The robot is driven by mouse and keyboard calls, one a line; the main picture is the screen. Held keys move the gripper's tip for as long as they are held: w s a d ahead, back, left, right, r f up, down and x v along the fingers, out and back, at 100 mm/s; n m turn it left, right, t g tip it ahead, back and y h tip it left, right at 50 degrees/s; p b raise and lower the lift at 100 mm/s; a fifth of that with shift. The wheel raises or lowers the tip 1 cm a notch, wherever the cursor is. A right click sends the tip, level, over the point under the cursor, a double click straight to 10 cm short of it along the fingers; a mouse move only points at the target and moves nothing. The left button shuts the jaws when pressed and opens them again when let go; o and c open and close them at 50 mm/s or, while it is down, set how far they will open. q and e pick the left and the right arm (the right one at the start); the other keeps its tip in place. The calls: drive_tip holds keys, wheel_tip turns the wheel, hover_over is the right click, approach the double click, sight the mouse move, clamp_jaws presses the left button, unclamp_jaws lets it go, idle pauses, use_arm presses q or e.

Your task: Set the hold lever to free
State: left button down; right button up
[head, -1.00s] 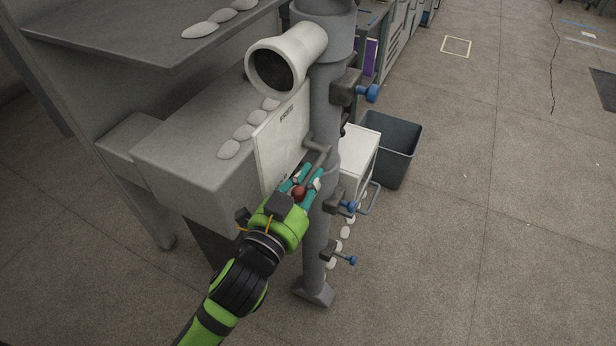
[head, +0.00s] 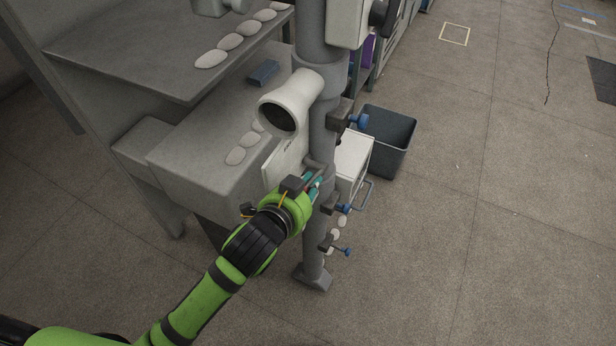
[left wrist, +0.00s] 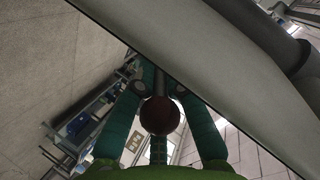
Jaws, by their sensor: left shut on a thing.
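The hold lever is a grey rod (head: 316,164) on the grey post, beside a pale plate (head: 286,162) whose lettering is too small to read now. Its dark red ball knob (left wrist: 160,115) shows in the left wrist view between the teal fingers of my left gripper (left wrist: 162,92). In the head view my left gripper (head: 314,186) is at the lever, shut on the knob, which its green body and fingers hide there. My right gripper is in neither view.
The grey post (head: 317,125) carries a flared funnel (head: 290,100) above the plate and blue-knobbed clamps (head: 357,121) on its right. A dark bin (head: 388,140) and a white box (head: 352,158) stand behind. Open floor lies to the right.

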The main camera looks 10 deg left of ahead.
use_arm(q)
drive_tip(key=shift+w+d+r+g+y, duration=0.15)
drive_tip(key=shift+w+r+g, duration=0.1)
drive_tip(key=shift+r+g, duration=0.25)
drive_tip(key=shift+w+r+g+y, duration=0.2)
drive_tip(key=shift+r+g, duration=0.2)
drive_tip(key=shift+g, duration=0.2)
drive_tip(key=shift+r, duration=0.1)
drive_tip(key=c, duration=1.3)
unclamp_jaws()
drive_tip(key=shift+s, duration=0.15)
drive_tip(key=shift+v, duration=3.55)
